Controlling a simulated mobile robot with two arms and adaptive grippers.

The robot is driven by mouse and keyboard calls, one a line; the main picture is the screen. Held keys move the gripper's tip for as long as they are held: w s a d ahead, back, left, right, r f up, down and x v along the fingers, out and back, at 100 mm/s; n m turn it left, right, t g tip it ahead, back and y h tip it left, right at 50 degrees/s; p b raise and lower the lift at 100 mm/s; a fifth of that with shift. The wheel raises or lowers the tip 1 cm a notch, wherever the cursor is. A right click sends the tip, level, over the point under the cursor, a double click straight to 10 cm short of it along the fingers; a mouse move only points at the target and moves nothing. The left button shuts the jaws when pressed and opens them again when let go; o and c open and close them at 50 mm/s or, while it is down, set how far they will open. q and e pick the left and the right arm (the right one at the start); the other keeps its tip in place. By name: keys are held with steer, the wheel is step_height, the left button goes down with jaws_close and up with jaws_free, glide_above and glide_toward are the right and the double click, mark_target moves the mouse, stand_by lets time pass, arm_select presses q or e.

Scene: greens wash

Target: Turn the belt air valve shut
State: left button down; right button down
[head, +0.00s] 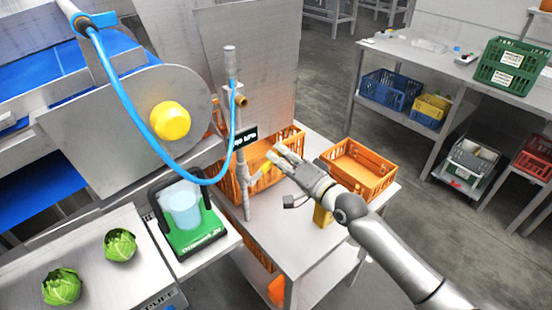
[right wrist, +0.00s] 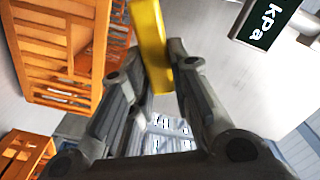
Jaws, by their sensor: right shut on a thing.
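The belt air valve sits on a grey upright pipe (head: 245,195) beside the table. Its yellow handle (head: 266,167) shows at my right gripper's fingertips in the head view. In the right wrist view the yellow handle (right wrist: 151,45) stands between the two dark fingers. My right gripper (head: 276,158) is shut on this handle; in the right wrist view its fingers (right wrist: 160,75) lie on either side of it. The valve body is partly hidden. A dark kPa display (head: 245,137) is on the pipe, and it also shows in the right wrist view (right wrist: 268,20). My left gripper is out of view.
A blue hose (head: 136,107) loops from the conveyor to the pipe. Orange crates (head: 358,168) stand on the table behind my right gripper. A green scale with a clear container (head: 184,205) and two green heads (head: 121,245) are at the lower left.

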steer(key=shift+w+d+f+m+b, duration=0.15)
steer(key=shift+f+m+b, duration=0.6)
steer(key=shift+m, duration=0.25)
steer(key=shift+w+d+f+m+b, duration=0.1)
steer(key=shift+d+f+m+b, duration=0.1)
steer(key=shift+f+m+b, duration=0.55)
steer(key=shift+w+d+f+m+b, duration=0.15)
steer(key=shift+f+m+b, duration=0.3)
steer(key=shift+f+m, duration=0.65)
steer(key=shift+r, duration=0.1)
steer(key=c, duration=1.3)
jaws_free()
steer(key=v, duration=1.2)
steer(key=shift+s+a, duration=0.1)
